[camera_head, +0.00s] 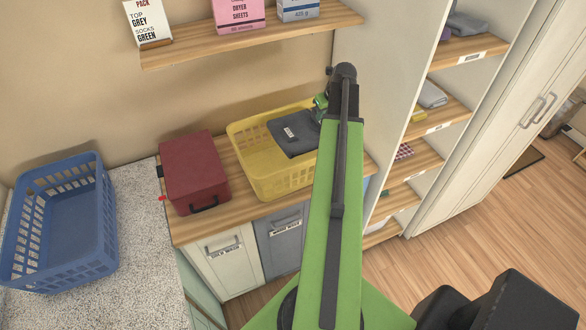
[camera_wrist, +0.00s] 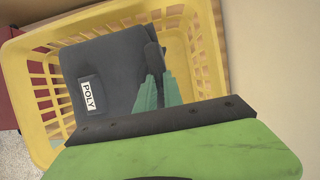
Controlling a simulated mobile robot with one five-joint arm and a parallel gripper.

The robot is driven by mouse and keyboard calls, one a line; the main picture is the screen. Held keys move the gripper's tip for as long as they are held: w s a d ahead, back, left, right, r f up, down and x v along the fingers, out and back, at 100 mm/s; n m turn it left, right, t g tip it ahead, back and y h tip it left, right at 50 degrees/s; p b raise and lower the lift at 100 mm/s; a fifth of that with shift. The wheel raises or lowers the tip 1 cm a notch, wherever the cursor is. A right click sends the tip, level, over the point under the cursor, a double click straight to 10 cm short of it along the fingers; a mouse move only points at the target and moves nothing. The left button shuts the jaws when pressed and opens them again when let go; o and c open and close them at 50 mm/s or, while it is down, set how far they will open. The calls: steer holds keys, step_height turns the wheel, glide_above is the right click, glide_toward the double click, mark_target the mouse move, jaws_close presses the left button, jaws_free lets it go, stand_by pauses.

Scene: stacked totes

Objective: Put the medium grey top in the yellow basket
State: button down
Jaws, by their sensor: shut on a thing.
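A folded dark grey top (camera_head: 287,128) with a white label is over the yellow basket (camera_head: 262,185) in the head view. In the wrist view the grey top (camera_wrist: 105,62) has a tag reading POLY and lies within the outline of the yellow basket's rim (camera_wrist: 215,60). My gripper (camera_wrist: 155,90) is shut on the top's right edge, its teal fingers pinching the fabric. In the head view my gripper (camera_head: 320,103) is at the basket's right back side, partly behind my arm. I cannot tell whether the top touches the basket floor.
A dark red box (camera_head: 195,168) stands left of the basket on the wooden counter. A blue basket (camera_head: 60,225) sits on the speckled surface at left. A shelf (camera_head: 250,38) with boxes and a PACK card (camera_head: 148,24) is above. A shelving unit (camera_head: 432,130) with folded cloths stands at right.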

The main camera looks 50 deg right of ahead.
step_height(320, 180, down, 4)
steer(key=b, duration=0.2)
steer(key=shift+w+d+f+b, duration=0.1)
steer(key=shift+w+f+b, duration=0.05)
steer(key=shift+b, duration=0.25)
steer(key=shift+f+b, duration=0.2)
steer(key=shift+b, duration=0.1)
step_height(320, 180, down, 10)
steer(key=b, duration=1)
steer(key=shift+f, duration=0.2)
steer(key=shift+r, duration=0.25)
steer(key=shift+f, duration=0.25)
steer(key=c, duration=1.5)
jaws_free()
steer(key=shift+r, duration=0.1)
steer(key=p+v, duration=1.1)
steer(key=v, duration=0.1)
steer(key=shift+r, duration=0.35)
steer(key=shift+f, duration=0.15)
